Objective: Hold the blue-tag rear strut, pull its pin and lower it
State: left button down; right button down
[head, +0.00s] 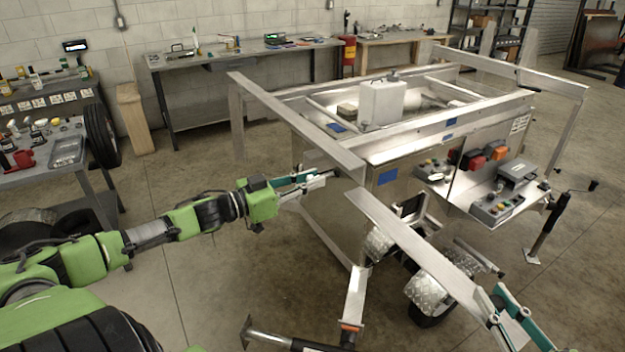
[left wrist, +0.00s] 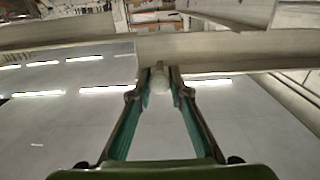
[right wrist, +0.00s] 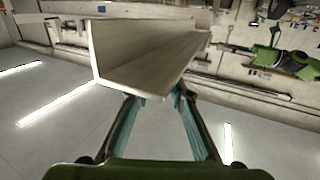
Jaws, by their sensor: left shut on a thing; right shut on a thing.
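A long aluminium angle bar (head: 412,232) slopes from the trailer's near corner down to the lower right; I see no blue tag on it. My right gripper (head: 494,305) is shut on its lower end; the bar also fills the right wrist view (right wrist: 150,55). My left gripper (head: 318,177) is shut on a small pale rounded piece, likely the pin, beside the trailer's near corner. That piece (left wrist: 160,82) shows between the fingertips in the left wrist view, close to a metal beam (left wrist: 215,52). The fingers hide part of it. A blue tag (head: 388,177) is on the trailer's side panel.
The trailer's upper frame (head: 300,120) stands just beyond my left gripper. A wheel (head: 432,312) with a tread-plate fender, and a leg (head: 355,297) with an orange band, lie below the bar. A side shelf (head: 495,195) holds control boxes. Floor is open at the left.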

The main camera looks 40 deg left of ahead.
pick_arm(q)
jog(key=c, duration=2)
grip_release()
jog(key=shift+s, duration=0.1)
pick_arm(e)
jog(key=shift+w+d, duration=0.15)
jog(key=shift+w, duration=0.05)
pick_arm(q)
jog(key=shift+o, duration=0.6)
jog(key=shift+s+a, duration=0.1)
jog(key=shift+s, duration=0.05)
pick_arm(e)
jog(key=shift+s+r, duration=0.1)
jog(key=shift+s, duration=0.1)
pick_arm(q)
jog(key=v, duration=1.2)
